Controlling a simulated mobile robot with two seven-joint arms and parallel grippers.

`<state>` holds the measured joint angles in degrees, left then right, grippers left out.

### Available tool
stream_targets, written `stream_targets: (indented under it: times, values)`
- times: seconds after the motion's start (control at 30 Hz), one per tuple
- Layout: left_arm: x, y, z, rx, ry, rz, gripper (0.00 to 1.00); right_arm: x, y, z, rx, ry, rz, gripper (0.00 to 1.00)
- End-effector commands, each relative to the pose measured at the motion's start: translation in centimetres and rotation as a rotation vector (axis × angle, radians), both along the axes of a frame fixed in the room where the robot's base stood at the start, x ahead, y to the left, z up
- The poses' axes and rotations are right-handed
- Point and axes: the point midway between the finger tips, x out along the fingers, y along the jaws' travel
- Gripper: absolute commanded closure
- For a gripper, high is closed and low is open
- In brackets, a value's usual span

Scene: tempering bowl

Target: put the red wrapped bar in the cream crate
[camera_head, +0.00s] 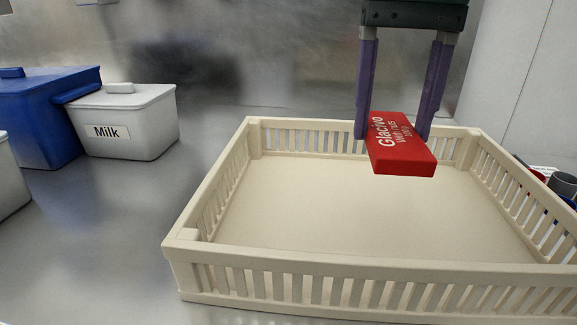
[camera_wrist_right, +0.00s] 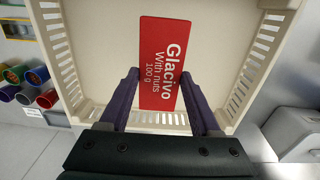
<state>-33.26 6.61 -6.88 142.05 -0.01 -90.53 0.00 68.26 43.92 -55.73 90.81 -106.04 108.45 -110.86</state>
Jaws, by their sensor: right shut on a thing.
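The red wrapped bar (camera_head: 401,146) has white "Glacivo" lettering and is held above the back part of the cream crate (camera_head: 365,264). My right gripper (camera_head: 395,133) comes down from the top with its two purple fingers shut on the bar's sides. The right wrist view shows the red bar (camera_wrist_right: 164,65) between the purple fingers (camera_wrist_right: 160,92), with the crate's bare floor and slatted walls (camera_wrist_right: 158,119) around and below it. The crate looks empty where I can see into it. My left gripper is not in view.
A white "Milk" tub (camera_head: 125,122) and a blue lidded tub (camera_head: 38,115) stand left of the crate on the metal counter (camera_head: 90,240). Several coloured cylinders (camera_wrist_right: 30,85) lie beside the crate. A wall stands behind at the right.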

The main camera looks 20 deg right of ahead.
Motion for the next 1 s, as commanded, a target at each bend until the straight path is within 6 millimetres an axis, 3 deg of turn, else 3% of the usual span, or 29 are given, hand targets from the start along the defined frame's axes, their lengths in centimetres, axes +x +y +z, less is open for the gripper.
stream_targets:
  times: [0.1, 0.23, 0.47, 0.7, 1.0]
  values:
    - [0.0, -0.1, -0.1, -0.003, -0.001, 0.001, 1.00, -0.2, 0.0, -3.4, 0.000, 0.006, 0.000, 0.95]
    - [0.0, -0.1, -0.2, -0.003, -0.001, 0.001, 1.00, -0.1, 0.0, -5.9, -0.001, 0.003, 0.000, 0.95]
    - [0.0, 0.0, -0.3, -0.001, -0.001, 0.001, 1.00, 0.0, 0.0, -7.7, 0.000, 0.000, 0.000, 0.95]
    - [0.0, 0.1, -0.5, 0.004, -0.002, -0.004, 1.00, 0.0, 0.0, -11.1, 0.000, 0.001, 0.001, 0.95]
    - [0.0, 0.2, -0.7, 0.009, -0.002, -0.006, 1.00, 0.0, 0.0, -11.4, 0.000, -0.002, 0.001, 0.95]
